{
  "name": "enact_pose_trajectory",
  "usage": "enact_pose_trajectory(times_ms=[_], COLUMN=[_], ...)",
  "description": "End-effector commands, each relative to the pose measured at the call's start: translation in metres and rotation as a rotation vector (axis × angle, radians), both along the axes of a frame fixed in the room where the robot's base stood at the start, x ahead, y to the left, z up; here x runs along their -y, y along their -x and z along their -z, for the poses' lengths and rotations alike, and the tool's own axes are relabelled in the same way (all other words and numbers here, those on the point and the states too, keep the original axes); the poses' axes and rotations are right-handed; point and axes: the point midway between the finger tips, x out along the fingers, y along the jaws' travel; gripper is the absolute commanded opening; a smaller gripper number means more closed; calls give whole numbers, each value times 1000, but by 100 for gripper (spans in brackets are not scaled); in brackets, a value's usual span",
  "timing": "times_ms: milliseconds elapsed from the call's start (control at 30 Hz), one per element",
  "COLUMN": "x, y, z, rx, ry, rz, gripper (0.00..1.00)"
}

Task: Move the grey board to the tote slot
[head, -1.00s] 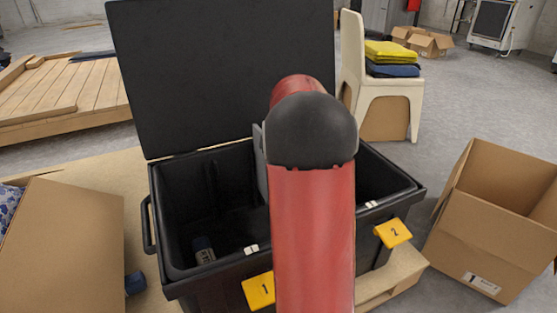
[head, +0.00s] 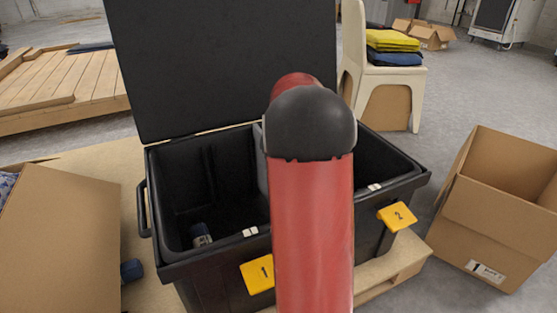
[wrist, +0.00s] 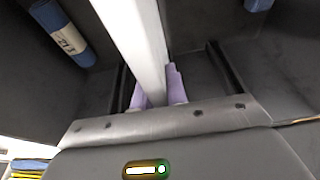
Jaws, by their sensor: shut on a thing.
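The black tote (head: 165,270) stands with its lid (head: 225,70) open at the back. The grey board (head: 261,158) stands upright inside the tote, mostly hidden by my arm in the head view. In the wrist view the board (wrist: 138,42) appears as a pale upright edge between the purple fingertips of my gripper (wrist: 158,92), which is shut on it. Dark ribs (wrist: 220,72) line the tote wall beside it. Whether the board's lower edge sits in a slot cannot be told. My gripper is hidden in the head view.
Yellow tags 1 (head: 257,274) and 2 (head: 397,216) hang on the tote's front. A blue cylinder (head: 201,235) lies in its left part, also visible in the wrist view (wrist: 62,32). Open cardboard boxes stand left (head: 62,240) and right (head: 490,215). A chair (head: 352,60) stands behind.

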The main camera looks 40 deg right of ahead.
Motion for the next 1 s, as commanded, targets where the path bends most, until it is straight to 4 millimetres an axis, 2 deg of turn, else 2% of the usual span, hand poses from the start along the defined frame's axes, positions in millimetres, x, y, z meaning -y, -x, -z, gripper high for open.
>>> enact_pose_trajectory(times_ms=[500,867,900,1000], x=[0,0,0,0], y=[0,0,0,0], z=[30,34,34,34], rx=[2,2,2,2], ry=[1,1,1,1], rz=[1,1,1,1], gripper=[0,0,18,31])
